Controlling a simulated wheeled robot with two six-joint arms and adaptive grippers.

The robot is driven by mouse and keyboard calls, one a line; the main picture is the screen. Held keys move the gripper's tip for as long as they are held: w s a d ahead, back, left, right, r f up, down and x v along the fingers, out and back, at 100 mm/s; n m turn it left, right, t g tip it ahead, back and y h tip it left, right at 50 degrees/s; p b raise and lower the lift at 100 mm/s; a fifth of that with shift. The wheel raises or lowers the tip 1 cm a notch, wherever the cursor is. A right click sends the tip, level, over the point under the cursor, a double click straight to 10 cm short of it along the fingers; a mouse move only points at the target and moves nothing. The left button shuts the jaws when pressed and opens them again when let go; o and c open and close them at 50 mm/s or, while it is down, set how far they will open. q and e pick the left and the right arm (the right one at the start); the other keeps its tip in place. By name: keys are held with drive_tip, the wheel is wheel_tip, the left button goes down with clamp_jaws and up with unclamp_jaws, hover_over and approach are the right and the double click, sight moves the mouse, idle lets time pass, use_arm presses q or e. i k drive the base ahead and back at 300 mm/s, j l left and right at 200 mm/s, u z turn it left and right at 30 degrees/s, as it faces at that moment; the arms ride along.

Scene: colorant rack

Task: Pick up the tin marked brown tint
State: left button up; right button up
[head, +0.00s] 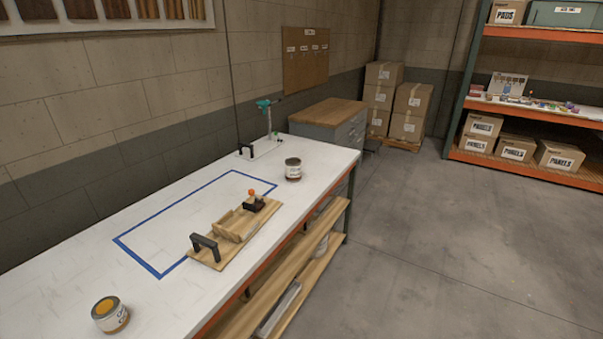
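Two tins stand upright on the white workbench (88,262). One tin (293,170) has a dark top, a pale label and a brownish band, and stands near the bench's far right edge. The other tin (110,315) has an amber top and a pale label, and stands at the near left. I cannot read either label, so I cannot tell whether one is marked brown tint. Small coloured items (525,101) lie on the orange shelf unit at the right, too small to identify. Neither of my grippers is in view.
A wooden board with a black handle (205,246) lies across the blue tape outline. A small stand (268,122) is at the bench's back. A grey cabinet (330,120), stacked cartons (408,110) and shelf unit (560,113) stand beyond. The floor (450,230) is clear.

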sight(293, 165)
drive_tip(key=i+l+u, duration=0.15)
drive_tip(key=u, duration=0.7)
drive_tip(key=i+l+u, duration=0.3)
drive_tip(key=l, duration=0.4)
drive_tip(key=l+u, duration=0.3)
drive_tip(key=l, duration=0.4)
drive_tip(key=i+l+u, duration=0.1)
drive_tip(key=l+u, duration=0.2)
drive_tip(key=l, duration=0.5)
